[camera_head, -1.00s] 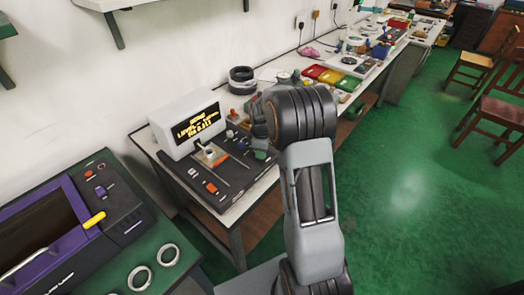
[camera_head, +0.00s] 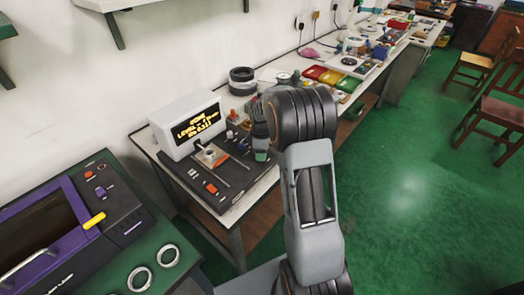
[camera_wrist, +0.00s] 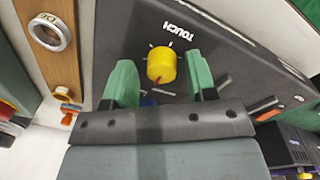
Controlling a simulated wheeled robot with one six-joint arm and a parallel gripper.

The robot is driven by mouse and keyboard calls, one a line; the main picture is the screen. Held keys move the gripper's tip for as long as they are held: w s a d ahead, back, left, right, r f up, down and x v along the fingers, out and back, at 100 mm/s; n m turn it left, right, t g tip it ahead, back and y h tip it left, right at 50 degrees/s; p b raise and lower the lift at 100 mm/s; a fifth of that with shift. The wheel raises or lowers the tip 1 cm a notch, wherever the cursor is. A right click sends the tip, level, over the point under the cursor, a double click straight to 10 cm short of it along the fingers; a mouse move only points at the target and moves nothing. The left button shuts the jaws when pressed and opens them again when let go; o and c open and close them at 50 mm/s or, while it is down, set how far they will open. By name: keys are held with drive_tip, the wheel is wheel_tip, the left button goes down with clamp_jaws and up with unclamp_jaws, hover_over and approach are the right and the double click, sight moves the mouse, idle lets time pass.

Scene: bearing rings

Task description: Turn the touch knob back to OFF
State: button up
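The yellow touch knob (camera_wrist: 161,65) shows in the wrist view on a dark panel (camera_wrist: 225,60), with the word TOUCH above it and small marks around it. My gripper (camera_wrist: 159,76) is open, with one green finger on each side of the knob and a visible gap on both sides. Which mark the knob points to is too small to tell. In the head view my gripper (camera_head: 261,150) is over the right part of the dark panel (camera_head: 225,192), and the knob is hidden there.
A white display box (camera_head: 188,124) with yellow text stands behind the panel. Orange switches (camera_head: 211,188) and thin rods are on the panel. Dark rings (camera_head: 242,80) are stacked behind. A purple-framed machine (camera_head: 85,215) and light rings (camera_head: 139,279) are on the green bench at left.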

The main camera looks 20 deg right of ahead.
drive_tip(key=shift+o, duration=0.2)
wheel_tip(320, 180, up, 14)
drive_tip(key=shift+s+a+f, duration=0.15)
drive_tip(key=shift+s, duration=0.1)
idle(0.4)
idle(0.5)
drive_tip(key=s+a+m+t, duration=0.1)
drive_tip(key=s+a+m, duration=0.2)
drive_tip(key=s, duration=0.4)
drive_tip(key=s+a+m+t, duration=0.1)
drive_tip(key=s+a+m, duration=0.3)
drive_tip(key=s, duration=0.3)
drive_tip(key=s+a+r+m+t+p, duration=0.1)
drive_tip(key=s+a+m, duration=0.2)
drive_tip(key=s, duration=0.4)
drive_tip(key=shift+s+a+m, duration=0.3)
drive_tip(key=shift+m, duration=0.6)
